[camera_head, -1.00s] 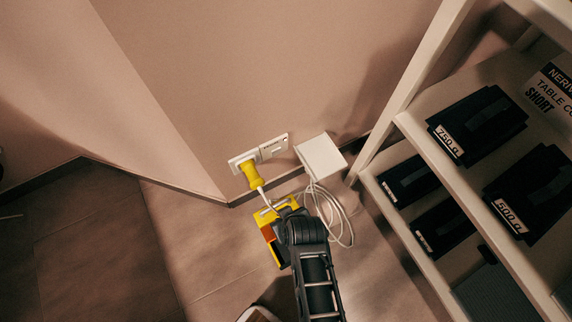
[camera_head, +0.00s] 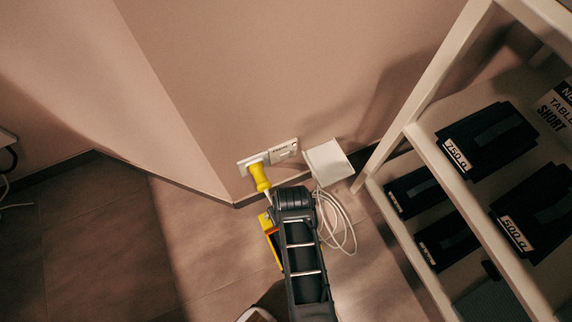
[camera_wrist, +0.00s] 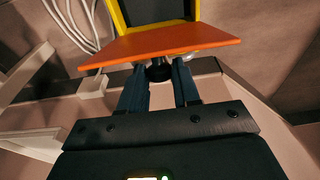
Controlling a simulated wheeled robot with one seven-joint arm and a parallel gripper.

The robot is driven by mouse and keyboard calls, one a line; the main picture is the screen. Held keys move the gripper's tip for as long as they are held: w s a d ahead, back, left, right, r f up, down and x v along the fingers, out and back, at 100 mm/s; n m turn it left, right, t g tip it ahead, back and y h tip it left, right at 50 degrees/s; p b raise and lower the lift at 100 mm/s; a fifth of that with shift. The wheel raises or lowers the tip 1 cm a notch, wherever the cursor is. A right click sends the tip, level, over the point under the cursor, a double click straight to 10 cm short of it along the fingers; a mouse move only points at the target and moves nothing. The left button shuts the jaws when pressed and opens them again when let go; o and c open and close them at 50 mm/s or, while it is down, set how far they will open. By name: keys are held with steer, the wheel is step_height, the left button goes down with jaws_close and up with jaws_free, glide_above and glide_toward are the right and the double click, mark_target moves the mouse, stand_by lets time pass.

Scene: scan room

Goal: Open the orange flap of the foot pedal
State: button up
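The foot pedal (camera_head: 270,244) is yellow with a dark inside and lies on the floor by the wall. My arm covers most of it in the head view. In the wrist view the yellow pedal frame (camera_wrist: 119,18) is at the top, and its orange flap (camera_wrist: 165,42) stands out from it towards the camera, at an angle to the frame. My gripper (camera_wrist: 160,78) is open, with a gap between its two dark fingers. The fingertips reach the flap's lower edge and seem to pass behind it. Whether they touch it I cannot tell.
A yellow plug (camera_head: 260,176) sits in the wall socket (camera_head: 283,150) just behind the pedal. A white box (camera_head: 327,162) and looped white cable (camera_head: 338,222) lie to the right. A white shelf (camera_head: 430,150) with black weights stands further right. Floor on the left is clear.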

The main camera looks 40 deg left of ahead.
steer(key=o, duration=0.3)
steer(key=shift+o, duration=0.2)
steer(key=r+p, duration=0.1)
steer(key=r, duration=0.1)
steer(key=r+p, duration=0.2)
steer(key=r, duration=0.1)
steer(key=d+r+p, duration=0.1)
steer(key=r, duration=0.1)
steer(key=shift+s+r, duration=0.2)
steer(key=shift+r, duration=0.2)
